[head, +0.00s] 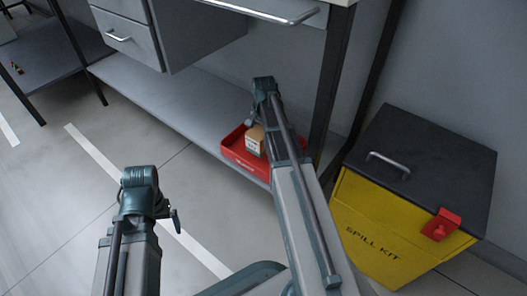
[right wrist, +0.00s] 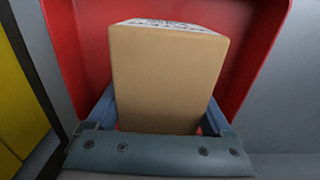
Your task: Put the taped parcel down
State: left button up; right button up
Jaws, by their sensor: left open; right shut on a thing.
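The parcel (head: 255,141) is a small tan box with a pale printed face. In the right wrist view the parcel (right wrist: 166,80) stands between the two fingers of my right gripper (right wrist: 160,124), which is shut on it. In the head view my right gripper (head: 252,123) is mostly hidden by its own wrist. The parcel is inside the outline of a red tray (head: 236,158) on the low shelf. I cannot tell whether its underside touches the tray floor. My left gripper (head: 173,212) is open and empty, over the floor at lower left.
The grey low shelf (head: 180,105) runs under a bench with a drawer unit (head: 130,38). A dark bench leg (head: 330,80) stands right of the tray. A yellow spill kit box (head: 375,220) with a dark lid is at right. Open floor lies at left.

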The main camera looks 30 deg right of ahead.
jog(key=shift+f, duration=0.1)
notch_tip(320, 180, down, 4)
jog(key=b, duration=0.3)
jog(key=shift+b, duration=0.4)
jog(key=shift+r, duration=0.2)
jog(key=shift+f, duration=0.15)
jog(key=o, duration=1.6)
jog(key=shift+c, duration=0.2)
notch_tip(320, 180, up, 12)
jog(key=p, duration=1.2)
jog(key=shift+r, duration=0.2)
